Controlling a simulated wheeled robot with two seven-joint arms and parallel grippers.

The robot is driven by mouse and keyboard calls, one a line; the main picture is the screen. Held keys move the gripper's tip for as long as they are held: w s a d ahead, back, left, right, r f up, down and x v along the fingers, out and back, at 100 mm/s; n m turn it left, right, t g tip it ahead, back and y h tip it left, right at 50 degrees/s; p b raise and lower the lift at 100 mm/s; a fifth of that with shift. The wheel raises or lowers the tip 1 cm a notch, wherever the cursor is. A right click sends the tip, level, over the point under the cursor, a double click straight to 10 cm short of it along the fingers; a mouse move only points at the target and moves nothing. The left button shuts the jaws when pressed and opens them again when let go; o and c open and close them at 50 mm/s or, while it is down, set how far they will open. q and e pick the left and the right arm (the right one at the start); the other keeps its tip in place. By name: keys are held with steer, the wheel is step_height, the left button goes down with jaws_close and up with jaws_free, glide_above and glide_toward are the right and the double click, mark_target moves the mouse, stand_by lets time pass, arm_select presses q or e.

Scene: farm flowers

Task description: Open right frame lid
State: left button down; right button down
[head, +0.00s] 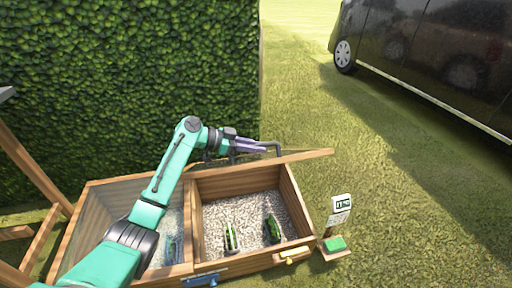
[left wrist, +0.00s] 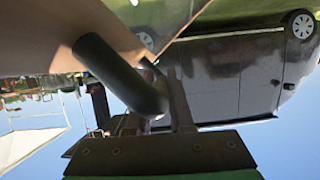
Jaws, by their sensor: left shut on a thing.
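A wooden cold frame (head: 192,235) with two compartments stands on the grass. The right frame lid (head: 305,156) is raised, seen nearly edge-on behind the open right compartment. It also shows in the left wrist view (left wrist: 45,35). My left gripper (head: 258,147) is at the lid's far side, shut on the lid's dark bar handle (head: 275,145). In the left wrist view the handle (left wrist: 110,68) runs between the fingers (left wrist: 165,98). The left compartment's glazed lid (head: 120,212) is down, partly hidden by my left arm. My right gripper is not in view.
Green-labelled items (head: 231,238) lie on gravel in the right compartment. A small sign (head: 340,205) and a green block (head: 335,243) stand to its right. A hedge (head: 130,75) rises behind; a dark van (head: 430,55) stands at back right. Grass between is free.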

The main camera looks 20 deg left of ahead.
arm_select(q)
steer(key=c, duration=0.8)
jaws_free()
steer(key=shift+s+a, duration=0.1)
steer(key=shift+a, duration=0.1)
steer(key=p+v, duration=0.1)
steer(key=v, duration=1.3)
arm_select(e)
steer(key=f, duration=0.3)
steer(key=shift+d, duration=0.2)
